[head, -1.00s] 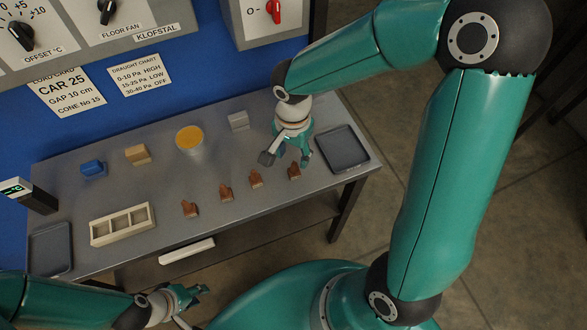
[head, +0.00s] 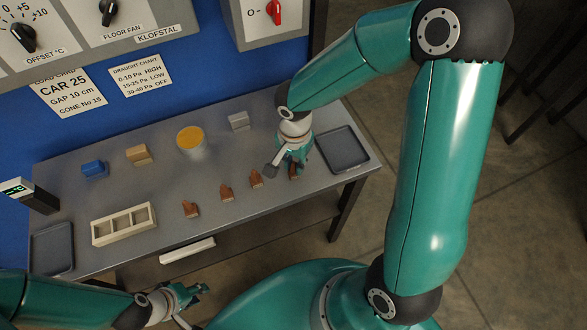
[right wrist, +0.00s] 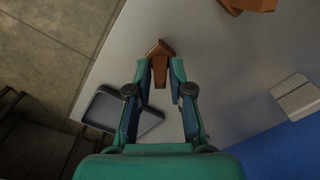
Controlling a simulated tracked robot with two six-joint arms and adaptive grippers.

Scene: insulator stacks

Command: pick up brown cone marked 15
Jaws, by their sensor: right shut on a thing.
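Four wedge-like brown cones stand in a row on the grey table; their markings are too small to read. Three of them, left (head: 190,209), middle (head: 227,193) and right (head: 256,179), stand free. My right gripper (head: 287,172) is down at the rightmost brown cone (head: 295,174) and partly hides it. In the right wrist view this cone (right wrist: 159,49) sits between the two fingertips (right wrist: 161,70), which are shut on it. It appears to be still at table level. My left gripper (head: 199,291) is low at the left, away from the cones; its opening is unclear.
A dark tray (head: 342,149) lies right of the gripped cone. A white block (head: 238,121), an orange-topped cup (head: 191,140), a tan block (head: 139,155) and a blue block (head: 94,169) stand behind. A cream three-compartment holder (head: 122,224) and another tray (head: 51,249) are left.

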